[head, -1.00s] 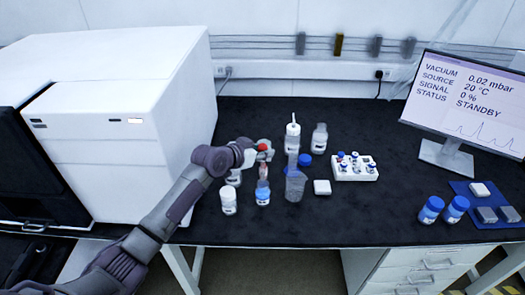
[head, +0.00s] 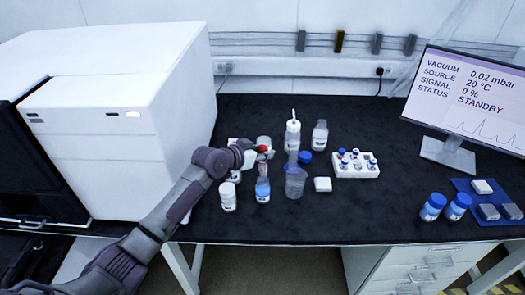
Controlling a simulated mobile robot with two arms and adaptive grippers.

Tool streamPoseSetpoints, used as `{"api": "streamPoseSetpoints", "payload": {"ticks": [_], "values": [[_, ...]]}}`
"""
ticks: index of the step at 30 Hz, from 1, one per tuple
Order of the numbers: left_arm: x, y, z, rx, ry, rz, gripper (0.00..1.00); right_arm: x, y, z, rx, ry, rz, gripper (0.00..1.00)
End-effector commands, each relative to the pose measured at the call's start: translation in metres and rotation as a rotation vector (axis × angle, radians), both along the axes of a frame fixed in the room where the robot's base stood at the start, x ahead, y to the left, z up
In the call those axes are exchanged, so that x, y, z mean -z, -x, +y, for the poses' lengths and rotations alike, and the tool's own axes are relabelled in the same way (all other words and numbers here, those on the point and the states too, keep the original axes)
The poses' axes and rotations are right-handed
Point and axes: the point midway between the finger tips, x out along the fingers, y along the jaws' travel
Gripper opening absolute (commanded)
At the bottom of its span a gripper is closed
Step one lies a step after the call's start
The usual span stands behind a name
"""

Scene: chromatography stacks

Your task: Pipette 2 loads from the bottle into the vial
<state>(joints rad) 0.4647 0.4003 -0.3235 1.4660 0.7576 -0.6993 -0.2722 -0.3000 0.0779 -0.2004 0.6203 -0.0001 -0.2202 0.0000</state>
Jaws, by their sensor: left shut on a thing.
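My left gripper (head: 258,155) is shut on a pipette with a red bulb (head: 262,149). The pipette points down over a small clear bottle (head: 262,190) with blue contents and a white label. Its tip is too small to make out, so I cannot tell how far it is in the bottle. A white rack (head: 342,172) to the right holds several small vials (head: 356,154) with blue or dark tops. I cannot tell which vial is the task's. My right gripper is out of view.
A clear beaker (head: 295,184) stands close right of the bottle, a white jar (head: 227,196) to its left. A white squeeze bottle (head: 292,136) and another bottle (head: 319,137) stand behind. A blue cap (head: 305,157) and white block (head: 322,184) lie nearby. The front middle is clear.

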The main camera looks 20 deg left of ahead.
Motion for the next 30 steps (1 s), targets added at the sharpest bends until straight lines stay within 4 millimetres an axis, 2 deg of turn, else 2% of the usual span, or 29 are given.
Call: {"api": "streamPoseSetpoints", "payload": {"ticks": [30], "values": [[0.064, 0.000, 0.000, 0.000, 0.000, 0.000, 0.00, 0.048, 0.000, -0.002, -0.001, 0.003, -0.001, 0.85]]}}
